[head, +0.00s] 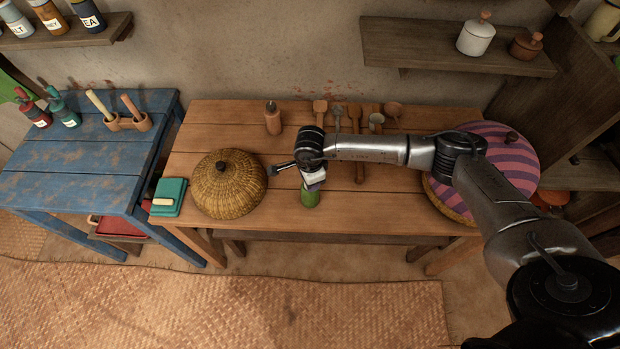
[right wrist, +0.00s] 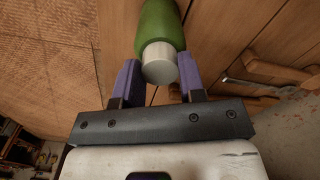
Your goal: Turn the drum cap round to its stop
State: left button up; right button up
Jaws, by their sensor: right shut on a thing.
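The green drum (head: 311,198) stands on the wooden table near its front edge, with my right gripper (head: 314,184) above it. In the right wrist view the drum's green body (right wrist: 162,22) lies beyond its pale grey round cap (right wrist: 160,63). The two purple fingers of my right gripper (right wrist: 158,78) are on either side of the cap, shut on it. In the head view my gripper and wrist hide the cap. No mark or stop on the cap can be made out. My left gripper is in neither view.
A domed wicker basket (head: 228,185) and a teal box (head: 169,196) are to the left on the table (head: 205,130). A purple-striped dome (head: 510,165) is at the right.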

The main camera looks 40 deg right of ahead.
jog(key=m, duration=0.5)
jog(key=shift+p, duration=0.3)
dwell(1.0)
jog(key=o, duration=0.9)
jog(key=shift+o, duration=0.2)
notch_tip(320, 180, up, 14)
jog(key=shift+f+p, duration=0.1)
jog(key=shift+p, duration=0.2)
